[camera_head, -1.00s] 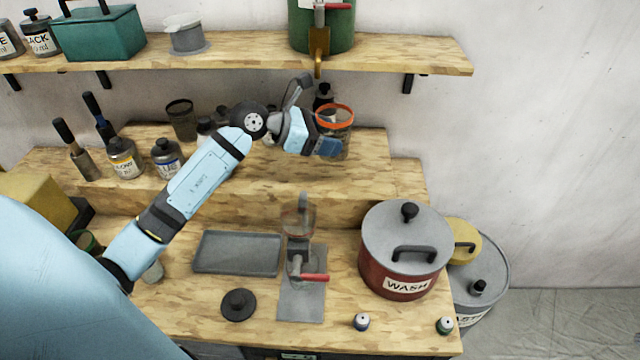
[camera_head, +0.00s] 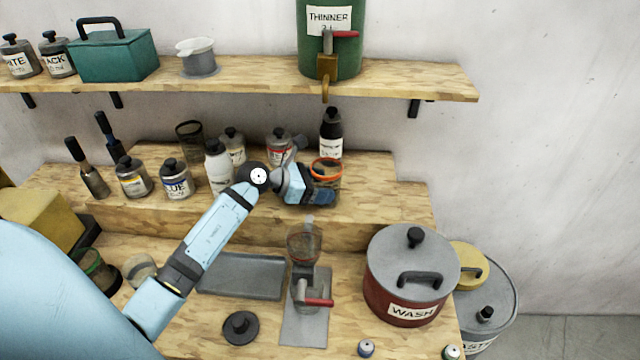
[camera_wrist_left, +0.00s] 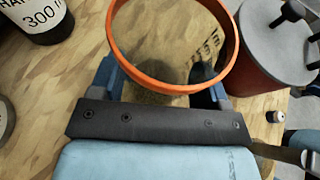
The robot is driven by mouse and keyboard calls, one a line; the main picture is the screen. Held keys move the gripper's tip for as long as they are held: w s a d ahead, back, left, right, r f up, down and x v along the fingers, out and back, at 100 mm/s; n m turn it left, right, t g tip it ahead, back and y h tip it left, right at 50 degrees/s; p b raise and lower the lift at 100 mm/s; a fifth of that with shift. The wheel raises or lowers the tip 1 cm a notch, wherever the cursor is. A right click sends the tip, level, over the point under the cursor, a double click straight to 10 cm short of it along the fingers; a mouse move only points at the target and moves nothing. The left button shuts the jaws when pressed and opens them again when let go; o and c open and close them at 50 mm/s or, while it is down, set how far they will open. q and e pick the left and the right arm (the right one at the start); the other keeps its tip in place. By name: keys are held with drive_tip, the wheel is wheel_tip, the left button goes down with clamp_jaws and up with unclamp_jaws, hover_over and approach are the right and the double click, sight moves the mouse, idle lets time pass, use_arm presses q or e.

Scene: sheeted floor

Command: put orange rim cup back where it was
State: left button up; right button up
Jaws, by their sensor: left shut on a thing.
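The orange rim cup (camera_head: 327,168) is a see-through cup with a bright orange rim. It is at the right part of the raised wooden step (camera_head: 375,185), upright as far as I can see. My left gripper (camera_head: 322,190) is shut on it, with a finger on either side below the rim. In the left wrist view the orange rim (camera_wrist_left: 170,88) fills the upper middle, and the wood grain shows through the cup. I cannot tell whether its base touches the step. My right gripper is not in view.
A dark bottle (camera_head: 331,135) stands just behind the cup. Several labelled jars and a dark-rimmed cup (camera_head: 190,135) stand left on the step. Below are a grey tray (camera_head: 240,276), a red-handled stand (camera_head: 304,290) and a red WASH pot (camera_head: 405,290). The step's right end is clear.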

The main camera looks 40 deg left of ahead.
use_arm(q)
drive_tip(key=shift+f, duration=0.25)
drive_tip(key=o, duration=1)
drive_tip(key=shift+r, duration=0.1)
drive_tip(key=shift+r, duration=0.3)
drive_tip(key=b+v, duration=0.3)
drive_tip(key=v, duration=0.7)
drive_tip(key=shift+s+a, duration=0.15)
drive_tip(key=shift+s, duration=0.2)
drive_tip(key=shift+s+a+r, duration=0.35)
drive_tip(key=shift+s, duration=0.1)
